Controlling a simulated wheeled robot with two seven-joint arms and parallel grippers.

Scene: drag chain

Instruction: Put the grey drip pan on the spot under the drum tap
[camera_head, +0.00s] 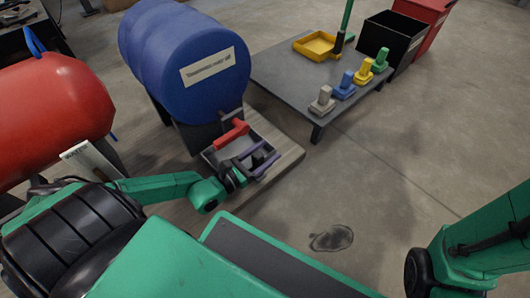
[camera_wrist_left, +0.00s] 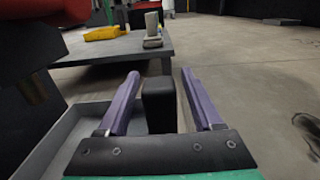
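The grey drip pan (camera_head: 209,157) sits on a pale platform in front of the blue drum (camera_head: 208,72), below a red tap (camera_head: 232,134). My left gripper (camera_head: 262,160) has its purple fingers over the pan's right side. In the left wrist view, the fingers (camera_wrist_left: 160,95) are apart, with an upright black block (camera_wrist_left: 158,104) between them and gaps on both sides. The block may be the pan's handle. The pan's grey wall (camera_wrist_left: 50,145) shows at left there. The spot under the tap is not clearly visible. My right gripper is out of view.
A red drum (camera_head: 50,110) lies at left. A low dark table (camera_head: 285,72) holds a yellow tray (camera_head: 316,45) and several coloured blocks. Black (camera_head: 392,38) and red bins stand behind it. A dark stain (camera_head: 331,238) marks the otherwise clear floor at front.

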